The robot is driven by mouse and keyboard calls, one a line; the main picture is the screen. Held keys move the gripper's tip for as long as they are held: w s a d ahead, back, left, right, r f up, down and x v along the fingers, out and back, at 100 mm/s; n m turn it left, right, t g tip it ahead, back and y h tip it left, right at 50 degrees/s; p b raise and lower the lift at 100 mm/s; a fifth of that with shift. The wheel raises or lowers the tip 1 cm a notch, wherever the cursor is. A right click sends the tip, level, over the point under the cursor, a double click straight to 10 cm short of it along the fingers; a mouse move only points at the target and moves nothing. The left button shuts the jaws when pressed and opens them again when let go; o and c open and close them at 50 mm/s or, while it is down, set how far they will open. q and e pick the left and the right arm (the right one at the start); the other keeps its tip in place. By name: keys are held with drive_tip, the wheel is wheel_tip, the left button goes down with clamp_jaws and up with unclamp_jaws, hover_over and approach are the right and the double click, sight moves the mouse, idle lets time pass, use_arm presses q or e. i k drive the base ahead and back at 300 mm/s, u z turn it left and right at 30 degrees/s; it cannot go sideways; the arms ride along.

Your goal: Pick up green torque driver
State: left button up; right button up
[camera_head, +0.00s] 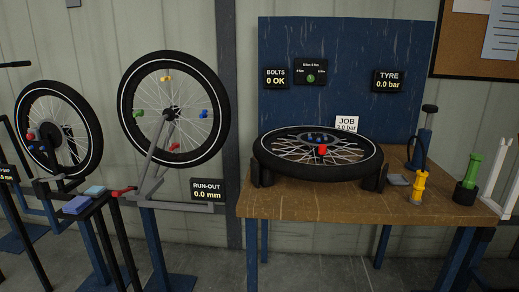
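The green torque driver (473,170) stands upright at the right end of the wooden workbench. Its lower end sits in a black round holder (464,194). A yellow driver-like tool (419,187) stands to its left, in its own base on the bench. Neither of my grippers shows in the head view.
A spoked wheel (277,165) lies on supports on the workbench (330,205). A blue pump (423,140) stands behind the yellow tool. A white frame (497,180) is close to the driver's right. Two upright wheels on stands are at the left.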

sight(468, 183)
drive_tip(key=z, duration=0.7)
drive_tip(key=i, duration=1.55)
drive_tip(key=k, duration=1.15)
drive_tip(key=z, duration=1)
